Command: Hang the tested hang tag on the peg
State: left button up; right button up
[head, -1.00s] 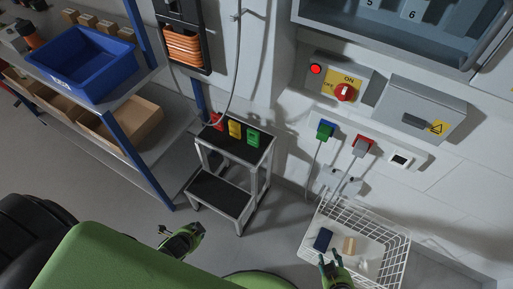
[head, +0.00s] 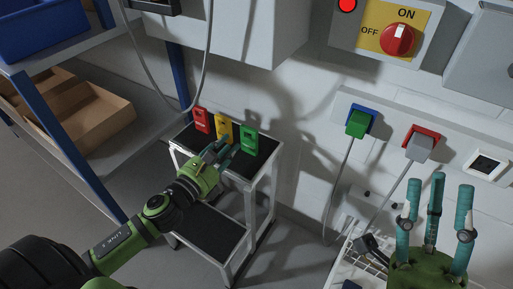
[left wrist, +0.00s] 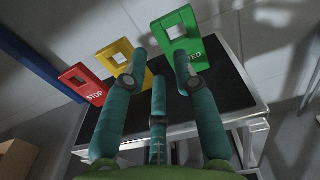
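The green hang tag (head: 249,140), with a hole near its top, stands on the step stool's black top tread; in the left wrist view its lettering (left wrist: 192,57) ends in "ED". A yellow tag (head: 224,130) stands in the middle and a red tag (head: 201,120) reading "STOP" in the wrist view is at the left. My left gripper (head: 223,153) is open and empty, its fingers in front of the yellow and green tags. The wrist view shows its fingertips (left wrist: 158,65) apart, overlapping the green tag's left edge. My right gripper (head: 435,200) is open and empty at lower right. I cannot make out a peg.
The step stool (head: 259,195) stands against the wall. Left of it is a shelf with a blue bin (head: 45,30) and cardboard boxes (head: 85,115). Green (head: 357,124) and grey (head: 419,147) plugs with cables sit in wall sockets. A white wire basket (head: 345,255) is partly hidden below.

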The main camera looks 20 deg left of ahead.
aim_at(241, 133)
pick_arm(q)
jog(key=shift+w+d, duration=0.2)
jog(key=shift+w, duration=0.5)
jog(key=shift+w+r, duration=0.25)
jog(key=shift+w, duration=0.25)
jog(key=shift+w+d+f+b, duration=0.15)
jog(key=shift+w+b, duration=0.15)
jog(key=shift+w, duration=0.95)
jog(key=shift+w+d+f+b, duration=0.15)
jog(key=shift+w+b, duration=0.1)
jog(key=shift+w, duration=1)
grip_shut()
